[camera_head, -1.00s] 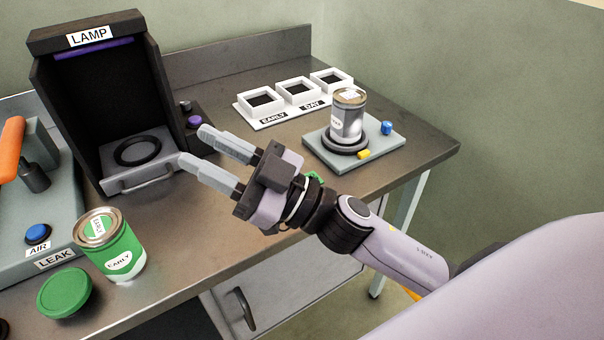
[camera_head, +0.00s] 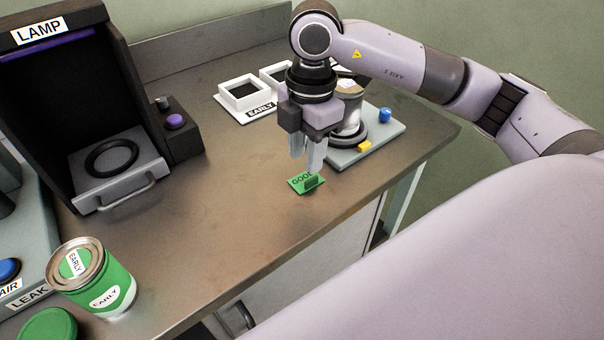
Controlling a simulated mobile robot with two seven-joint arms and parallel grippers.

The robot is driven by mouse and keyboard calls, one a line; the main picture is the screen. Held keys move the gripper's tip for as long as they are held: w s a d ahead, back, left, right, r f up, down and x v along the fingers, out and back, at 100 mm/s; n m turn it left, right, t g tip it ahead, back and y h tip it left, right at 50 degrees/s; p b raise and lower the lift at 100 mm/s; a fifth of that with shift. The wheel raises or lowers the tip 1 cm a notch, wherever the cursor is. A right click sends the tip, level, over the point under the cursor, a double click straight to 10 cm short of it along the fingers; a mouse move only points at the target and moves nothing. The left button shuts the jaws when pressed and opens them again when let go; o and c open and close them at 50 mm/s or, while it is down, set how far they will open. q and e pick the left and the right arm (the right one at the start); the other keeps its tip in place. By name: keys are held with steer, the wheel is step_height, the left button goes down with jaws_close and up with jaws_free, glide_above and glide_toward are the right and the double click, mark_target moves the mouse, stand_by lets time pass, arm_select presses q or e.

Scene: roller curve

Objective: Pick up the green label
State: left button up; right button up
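The green label (camera_head: 298,184) lies flat on the metal bench near its front edge. It carries dark lettering that seems to start "GOO", and a small dark green tab stands up on it. My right gripper (camera_head: 309,164) points straight down just above the label. Its two light grey fingers are apart with nothing between them, and the nearer fingertip is close above the tab. Whether it touches the tab I cannot tell. My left gripper is not in view.
A grey plate (camera_head: 372,147) with a can, partly hidden by my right gripper, stands just behind the label. White square trays (camera_head: 241,95) stand farther back. The lamp box (camera_head: 113,165) is at left, a green can (camera_head: 118,287) at front left. The bench between is clear.

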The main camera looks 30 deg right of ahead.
mark_target(311, 179)
steer(key=shift+w+d+h, duration=0.15)
steer(key=shift+d+h, duration=0.15)
steer(key=shift+d, duration=0.35)
steer(key=shift+d+f+m, duration=0.15)
steer(key=shift+f+m, duration=0.1)
steer(key=shift+m, duration=0.05)
step_height(311, 179, down, 6)
steer(key=shift+f+p, duration=0.1)
steer(key=shift+p, duration=0.6)
jaws_close()
